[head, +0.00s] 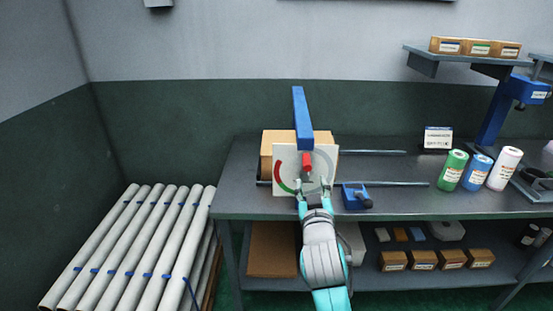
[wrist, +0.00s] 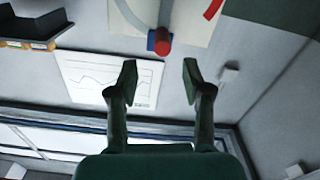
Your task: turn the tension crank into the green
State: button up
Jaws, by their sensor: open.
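The tension crank is a blue bar (head: 302,115) with a red handle (head: 307,163) at its lower end in the head view. My gripper (head: 314,188) is open and empty just below the handle, in front of the plate's lower edge. In the wrist view, the red handle (wrist: 163,46) shows beyond the gap between my open fingertips (wrist: 160,72), apart from them. Any pointer on the dial is too small to tell.
A brown box (head: 268,150) stands behind the plate on the grey bench (head: 395,205). A small blue clamp (head: 355,196) sits right of my gripper. Green, blue and white bottles (head: 480,172) stand further right. White rolls (head: 130,245) lie at the left.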

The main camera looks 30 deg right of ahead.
aim_at(307, 158)
jog(key=x, duration=1.1)
jog(key=shift+w+a+r, duration=0.15)
jog(key=shift+r, duration=0.1)
grip_shut()
